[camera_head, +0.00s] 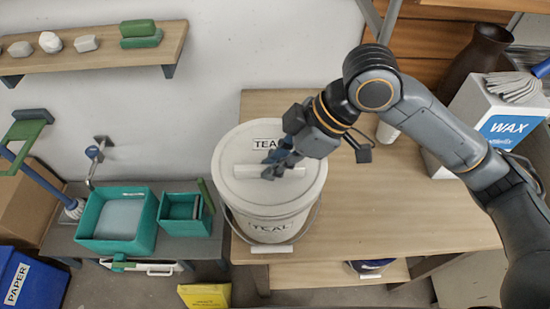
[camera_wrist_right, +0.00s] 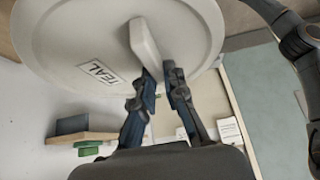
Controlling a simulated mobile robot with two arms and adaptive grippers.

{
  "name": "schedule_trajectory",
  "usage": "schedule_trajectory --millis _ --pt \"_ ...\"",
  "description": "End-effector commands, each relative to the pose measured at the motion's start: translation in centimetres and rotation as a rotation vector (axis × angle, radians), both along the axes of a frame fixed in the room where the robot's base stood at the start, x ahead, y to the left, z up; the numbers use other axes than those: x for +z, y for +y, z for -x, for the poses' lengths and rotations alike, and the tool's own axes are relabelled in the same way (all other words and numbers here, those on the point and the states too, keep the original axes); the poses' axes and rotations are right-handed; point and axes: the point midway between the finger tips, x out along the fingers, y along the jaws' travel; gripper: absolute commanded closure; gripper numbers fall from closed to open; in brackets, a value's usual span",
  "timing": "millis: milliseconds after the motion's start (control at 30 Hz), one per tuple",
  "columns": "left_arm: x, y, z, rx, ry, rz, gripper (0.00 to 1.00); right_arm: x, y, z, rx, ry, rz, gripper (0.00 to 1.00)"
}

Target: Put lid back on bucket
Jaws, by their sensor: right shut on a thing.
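The white round lid (camera_head: 232,145), labelled TEAL, is over the top of the white bucket (camera_head: 270,226), also labelled TEAL, which stands on the wooden table. The lid's rim lines up closely with the bucket's top. I cannot tell whether it is seated or slightly above. My right gripper (camera_head: 272,169) is shut on the lid's bar handle (camera_head: 244,171). In the right wrist view, the fingers (camera_wrist_right: 160,88) are on either side of the handle (camera_wrist_right: 145,45), and the lid (camera_wrist_right: 75,30) fills the upper left. The bucket's rim is hidden under the lid. My left gripper is not in view.
The wooden table (camera_head: 400,215) has free room right of the bucket. A WAX box (camera_head: 490,120) and a dark vase (camera_head: 475,60) stand at the right. Teal tubs (camera_head: 146,235) are on a low grey bench at left. A wall shelf (camera_head: 95,60) is upper left.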

Motion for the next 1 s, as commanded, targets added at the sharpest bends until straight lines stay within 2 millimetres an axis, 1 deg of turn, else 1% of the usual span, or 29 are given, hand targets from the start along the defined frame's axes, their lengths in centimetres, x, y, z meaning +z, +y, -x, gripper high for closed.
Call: schedule_trajectory --millis 433,467,500,567,600,767,800,867,900,1000 --pt "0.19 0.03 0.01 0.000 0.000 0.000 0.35 -0.08 -0.02 -0.01 0.000 0.000 0.000 1.00" --pt "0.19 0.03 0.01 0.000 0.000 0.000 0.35 -0.08 -0.02 -0.01 0.001 -0.001 0.000 0.84" --pt "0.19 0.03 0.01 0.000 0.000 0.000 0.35 -0.08 -0.02 -0.01 0.001 -0.001 0.000 0.76" --pt "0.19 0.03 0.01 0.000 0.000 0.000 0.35 -0.08 -0.02 -0.01 0.001 -0.001 0.000 0.64" --pt "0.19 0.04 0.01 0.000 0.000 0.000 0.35 -0.07 -0.02 -0.01 0.001 -0.001 0.000 0.62" --pt "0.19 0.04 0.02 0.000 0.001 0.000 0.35 -0.08 -0.02 -0.01 0.001 -0.001 0.000 0.62" --pt "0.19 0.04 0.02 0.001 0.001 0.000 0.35 -0.10 -0.03 0.00 0.000 0.000 0.001 0.60" --pt "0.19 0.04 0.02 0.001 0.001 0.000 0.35 -0.10 -0.03 0.00 0.000 0.000 0.001 0.48" --pt "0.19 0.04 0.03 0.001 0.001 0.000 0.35 -0.10 -0.03 0.00 0.000 0.000 0.001 0.40" --pt "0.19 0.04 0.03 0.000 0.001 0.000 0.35 -0.10 -0.03 0.00 0.000 0.000 0.001 0.39"
